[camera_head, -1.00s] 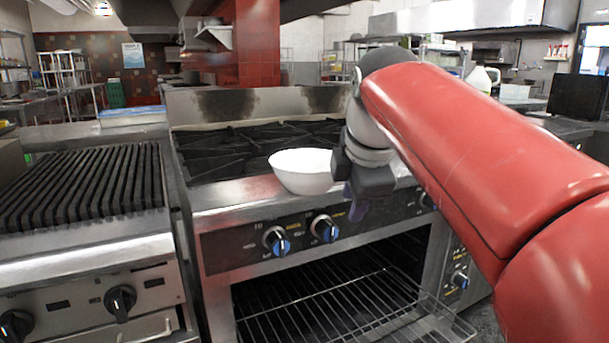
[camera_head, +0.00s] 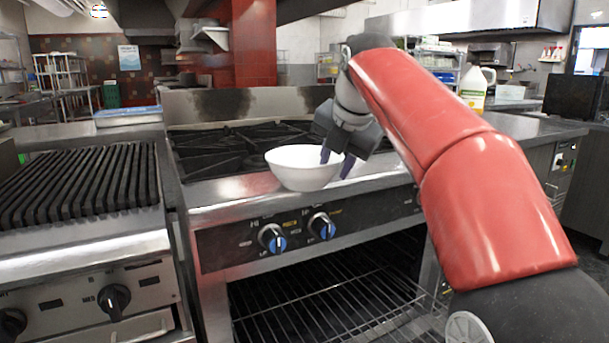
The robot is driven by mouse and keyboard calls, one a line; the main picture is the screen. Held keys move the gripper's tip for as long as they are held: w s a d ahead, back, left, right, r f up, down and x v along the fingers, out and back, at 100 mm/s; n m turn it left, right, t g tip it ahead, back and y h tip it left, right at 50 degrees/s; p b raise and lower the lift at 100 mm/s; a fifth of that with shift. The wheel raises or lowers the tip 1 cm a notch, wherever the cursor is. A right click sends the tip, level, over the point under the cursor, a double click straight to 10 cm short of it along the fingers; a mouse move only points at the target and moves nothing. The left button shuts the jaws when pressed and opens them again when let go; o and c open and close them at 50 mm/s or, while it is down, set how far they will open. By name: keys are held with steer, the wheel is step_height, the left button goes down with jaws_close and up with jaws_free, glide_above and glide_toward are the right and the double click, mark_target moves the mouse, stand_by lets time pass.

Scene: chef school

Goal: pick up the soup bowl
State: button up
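The white soup bowl (camera_head: 300,170) sits upright on the front ledge of the stove, just before the burner grates. My gripper (camera_head: 336,164) is at the bowl's right side, pointing down, with its two dark fingers apart. One finger is at the bowl's right rim and the other is outside, to the right. I cannot tell whether the left finger is inside the rim or only in front of it, or whether either finger touches the bowl.
The stove's burner grates (camera_head: 235,150) lie behind the bowl. A ridged grill (camera_head: 80,190) stands to the left. Blue-marked knobs (camera_head: 272,238) and an open oven with a wire rack (camera_head: 330,300) are below. A white jug (camera_head: 474,90) stands at the back right.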

steer(key=shift+x, duration=0.95)
steer(key=shift+c, duration=0.2)
jaws_close()
steer(key=shift+r, duration=0.1)
step_height(320, 180, up, 9)
steer(key=shift+w+p, duration=0.15)
steer(key=shift+p, duration=0.75)
steer(key=shift+r, duration=0.4)
